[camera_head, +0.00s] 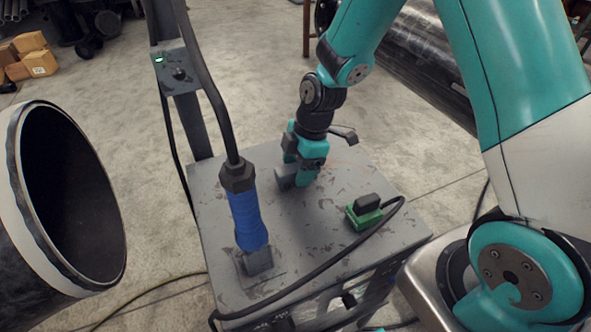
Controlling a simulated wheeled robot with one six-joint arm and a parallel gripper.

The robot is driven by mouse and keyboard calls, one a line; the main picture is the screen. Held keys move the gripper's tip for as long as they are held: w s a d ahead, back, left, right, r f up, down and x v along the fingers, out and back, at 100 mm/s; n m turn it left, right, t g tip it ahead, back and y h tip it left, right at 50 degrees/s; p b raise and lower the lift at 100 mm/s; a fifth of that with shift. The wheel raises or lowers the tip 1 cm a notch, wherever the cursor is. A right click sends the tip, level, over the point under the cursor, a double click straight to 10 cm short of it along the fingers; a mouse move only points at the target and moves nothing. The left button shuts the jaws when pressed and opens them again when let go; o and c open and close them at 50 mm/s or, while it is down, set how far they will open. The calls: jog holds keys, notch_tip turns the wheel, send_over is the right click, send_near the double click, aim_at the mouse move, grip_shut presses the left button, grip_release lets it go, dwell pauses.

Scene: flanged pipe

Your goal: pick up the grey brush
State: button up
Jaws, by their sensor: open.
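My gripper (299,180) points down over the worn grey table top (215,215), near its back middle. Its jaws are open. A small grey block (284,181) shows low at the left of the fingers; I cannot tell whether it is the grey brush or part of my gripper. A dark piece (343,133) sticks out to the right behind the gripper, and its nature is unclear. No bristles can be made out anywhere, and the fingers hide part of the table below them.
A blue-handled tool (247,220) with a thick black hose stands at the table's front left. A green and black block (364,211) with a black cable (330,262) sits at the right. A large open pipe (58,200) is at the left; a post (184,100) rises behind.

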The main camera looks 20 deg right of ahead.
jog(key=shift+x, duration=1)
jog(key=c, duration=1.1)
